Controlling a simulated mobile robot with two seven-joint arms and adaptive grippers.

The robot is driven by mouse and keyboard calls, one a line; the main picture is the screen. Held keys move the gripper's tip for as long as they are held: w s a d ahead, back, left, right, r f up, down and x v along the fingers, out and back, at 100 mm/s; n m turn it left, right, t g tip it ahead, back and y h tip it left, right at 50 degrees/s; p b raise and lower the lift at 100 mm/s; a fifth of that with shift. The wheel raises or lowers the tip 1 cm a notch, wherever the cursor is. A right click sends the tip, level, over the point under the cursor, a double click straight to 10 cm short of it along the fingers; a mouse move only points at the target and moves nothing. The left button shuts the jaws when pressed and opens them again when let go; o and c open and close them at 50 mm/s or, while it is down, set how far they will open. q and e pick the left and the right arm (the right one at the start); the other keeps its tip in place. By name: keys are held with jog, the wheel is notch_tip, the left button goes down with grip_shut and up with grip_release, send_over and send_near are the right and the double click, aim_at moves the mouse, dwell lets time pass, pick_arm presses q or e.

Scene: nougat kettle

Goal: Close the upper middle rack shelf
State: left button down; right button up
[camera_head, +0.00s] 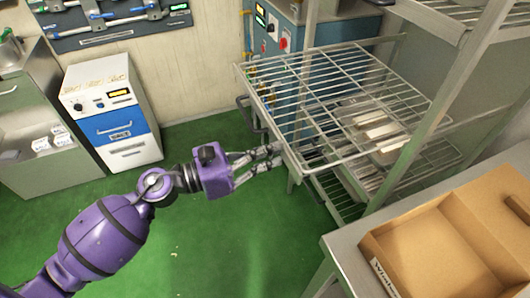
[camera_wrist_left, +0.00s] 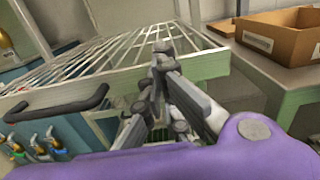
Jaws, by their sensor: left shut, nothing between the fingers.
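The wire rack shelf (camera_head: 283,152) is pulled out from the metal rack, its grid sticking out to the left in the head view. Its pale front bar (camera_wrist_left: 205,66) and dark handle (camera_wrist_left: 60,106) show in the wrist view. My left gripper (camera_head: 279,154) is shut and empty, its fingertips at the near end of the shelf's front edge. In the wrist view the left gripper (camera_wrist_left: 162,50) overlaps the front bar, right of the handle. I cannot tell whether it touches. My right gripper is in neither view.
A rack post (camera_head: 408,160) stands on the right. Lower shelves with pale items show beneath the grid. A cardboard box (camera_head: 385,268) sits on a table (camera_head: 342,262) at the lower right. A white and blue cabinet (camera_head: 120,125) stands at the left; green floor (camera_head: 220,255) is clear.

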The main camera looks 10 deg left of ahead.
pick_arm(q)
jog(key=p, duration=0.2)
send_near(371, 120)
jog(key=x, duration=0.6)
jog(key=f+x, duration=0.1)
jog(key=x, duration=0.2)
jog(key=shift+w+d, duration=0.15)
jog(key=shift+d, duration=0.1)
jog(key=shift+w+d, duration=0.1)
jog(key=shift+d, duration=0.05)
jog(key=shift+r, duration=0.15)
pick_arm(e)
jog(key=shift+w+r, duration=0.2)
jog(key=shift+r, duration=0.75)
pick_arm(q)
jog(key=shift+r, duration=0.1)
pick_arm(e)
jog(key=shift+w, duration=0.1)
